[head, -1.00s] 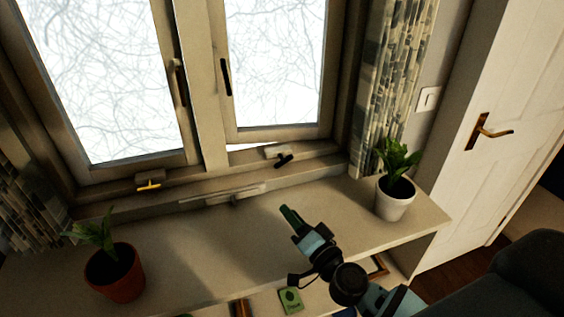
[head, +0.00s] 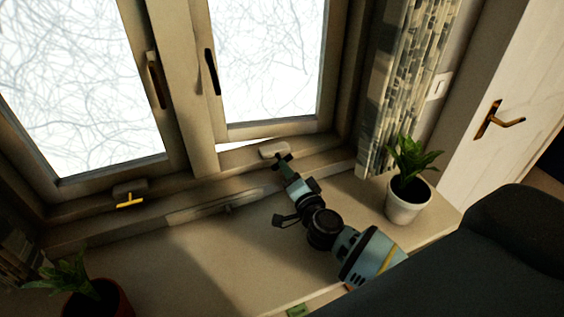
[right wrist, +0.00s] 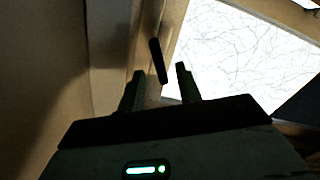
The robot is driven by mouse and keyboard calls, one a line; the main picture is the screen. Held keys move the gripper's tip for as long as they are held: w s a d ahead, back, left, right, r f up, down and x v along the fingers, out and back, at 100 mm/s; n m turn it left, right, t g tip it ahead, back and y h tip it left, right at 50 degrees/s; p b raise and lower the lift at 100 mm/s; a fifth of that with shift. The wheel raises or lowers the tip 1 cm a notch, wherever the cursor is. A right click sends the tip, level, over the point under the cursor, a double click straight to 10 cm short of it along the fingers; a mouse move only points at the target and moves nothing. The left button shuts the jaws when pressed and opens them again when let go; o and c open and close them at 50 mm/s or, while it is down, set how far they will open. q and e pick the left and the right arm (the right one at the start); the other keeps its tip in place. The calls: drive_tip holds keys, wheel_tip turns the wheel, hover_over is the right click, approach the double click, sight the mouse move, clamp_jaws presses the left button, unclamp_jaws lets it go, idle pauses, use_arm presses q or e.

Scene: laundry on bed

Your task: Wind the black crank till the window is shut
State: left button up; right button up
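The right-hand window sash (head: 270,130) stands slightly ajar, with a bright wedge-shaped gap (head: 240,144) along its bottom edge. The black crank (head: 282,157) sits on a pale housing (head: 273,149) on the frame below it. My right gripper (head: 284,163) is at the crank, its fingertips overlapping it in the head view; whether they touch cannot be told. In the right wrist view the two fingers (right wrist: 160,88) are apart. A dark bar (right wrist: 158,60) shows beyond them; I cannot tell if it is the crank or the sash handle. My left gripper is out of view.
A plant in a white pot (head: 402,211) stands right of my right arm, and one in a terracotta pot (head: 110,298) at the lower left. A brass crank (head: 130,199) is under the left sash. A curtain (head: 400,85) hangs at the right.

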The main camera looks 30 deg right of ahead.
drive_tip(key=shift+w+d, duration=0.15)
drive_tip(key=shift+w, duration=2.15)
clamp_jaws()
